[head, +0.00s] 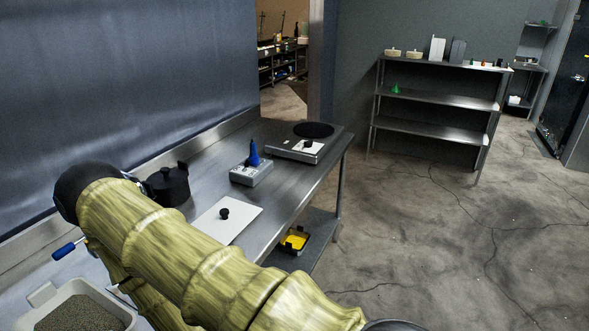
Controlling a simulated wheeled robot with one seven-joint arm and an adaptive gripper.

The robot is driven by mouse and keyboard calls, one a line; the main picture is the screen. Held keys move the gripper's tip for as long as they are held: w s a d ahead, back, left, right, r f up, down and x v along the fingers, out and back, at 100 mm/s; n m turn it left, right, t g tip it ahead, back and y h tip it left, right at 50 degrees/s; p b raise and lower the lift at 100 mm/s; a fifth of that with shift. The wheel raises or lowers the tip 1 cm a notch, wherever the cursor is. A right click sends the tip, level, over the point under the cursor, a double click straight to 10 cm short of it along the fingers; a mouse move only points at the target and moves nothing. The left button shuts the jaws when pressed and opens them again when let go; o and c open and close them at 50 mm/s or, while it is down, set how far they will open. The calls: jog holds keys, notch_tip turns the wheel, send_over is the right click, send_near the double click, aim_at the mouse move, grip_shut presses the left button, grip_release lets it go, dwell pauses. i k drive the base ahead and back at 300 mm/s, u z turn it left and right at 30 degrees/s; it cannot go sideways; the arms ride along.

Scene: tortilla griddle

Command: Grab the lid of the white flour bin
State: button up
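A white flat lid with a black knob (226,221) lies at the middle of the steel counter in the head view. My arm hides its near left part, and I cannot tell whether a bin is under it. An open whitish bin (42,296) with grey-green grainy contents stands at the bottom left, partly cut off by the frame. A smaller white piece with a black knob (307,146) is at the near side of the hot plate. My yellow-green arm crosses the lower left of the view, and my gripper does not show.
On the steel counter (290,188) stand a black lidded pot (167,186), a grey box with a blue cone (251,171) and a hot plate (285,148). A blue handle (67,249) shows at left. A yellow-and-black item (294,239) sits below. Floor at right is clear.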

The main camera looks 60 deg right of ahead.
aim_at(223, 222)
jog(key=z, duration=1.45)
